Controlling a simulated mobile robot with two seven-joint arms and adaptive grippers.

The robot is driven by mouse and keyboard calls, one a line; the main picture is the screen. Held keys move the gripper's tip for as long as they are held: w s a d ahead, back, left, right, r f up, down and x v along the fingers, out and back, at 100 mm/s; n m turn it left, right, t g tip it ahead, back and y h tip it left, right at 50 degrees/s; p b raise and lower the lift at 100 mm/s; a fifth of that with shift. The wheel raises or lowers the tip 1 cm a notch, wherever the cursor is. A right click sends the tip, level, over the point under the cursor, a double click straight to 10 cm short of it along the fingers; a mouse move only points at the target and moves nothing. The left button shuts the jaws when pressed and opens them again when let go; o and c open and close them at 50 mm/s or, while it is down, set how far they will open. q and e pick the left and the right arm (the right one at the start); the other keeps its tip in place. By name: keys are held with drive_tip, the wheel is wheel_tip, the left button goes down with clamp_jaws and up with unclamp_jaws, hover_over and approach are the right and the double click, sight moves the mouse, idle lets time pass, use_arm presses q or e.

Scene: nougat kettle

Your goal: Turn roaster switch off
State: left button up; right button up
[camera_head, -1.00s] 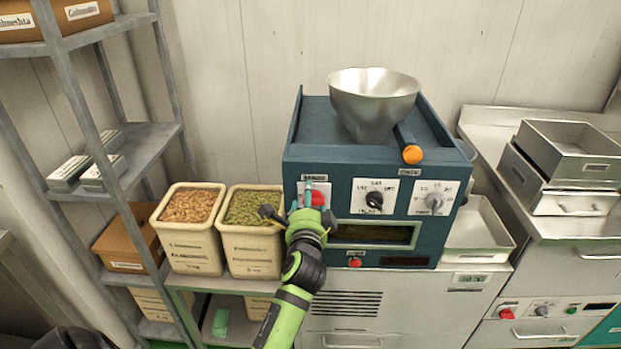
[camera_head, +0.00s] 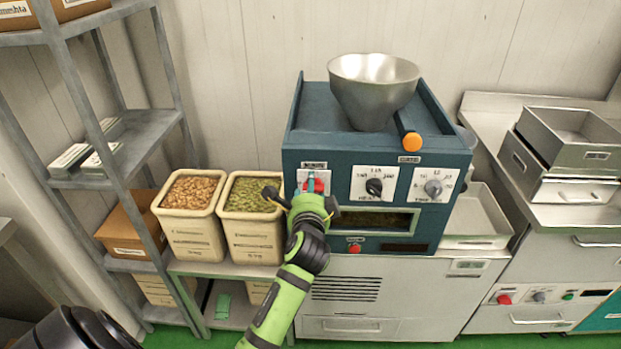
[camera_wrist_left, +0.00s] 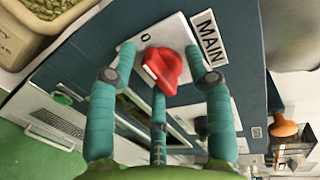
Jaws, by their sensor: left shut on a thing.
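The roaster (camera_head: 300,130) is a dark blue box with a metal hopper on top. Its red main switch (camera_wrist_left: 168,70) is a knob on a white plate beside a "MAIN" label in the left wrist view. A white mark on the knob lies near an "O" printed on the plate. In the head view the switch (camera_head: 317,187) is partly hidden by my fingers. My left gripper (camera_wrist_left: 160,75) has its teal fingers around the knob, shut on it. In the head view the left gripper (camera_head: 312,185) reaches the panel's left side. My right gripper is not in view.
Two tubs of nuts (camera_head: 192,222) stand left of the roaster, beside a grey metal shelf (camera_head: 130,140). Two more dials (camera_head: 374,187) and an orange-ended handle (camera_head: 411,142) are to the right. Metal trays (camera_head: 580,140) sit on the right counter.

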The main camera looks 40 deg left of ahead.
use_arm(q)
drive_tip(key=f+p+v, duration=0.1)
drive_tip(key=v, duration=0.6)
drive_tip(key=shift+s+r, duration=0.2)
drive_tip(key=shift+s, duration=0.05)
idle(0.3)
drive_tip(key=shift+p, duration=0.5)
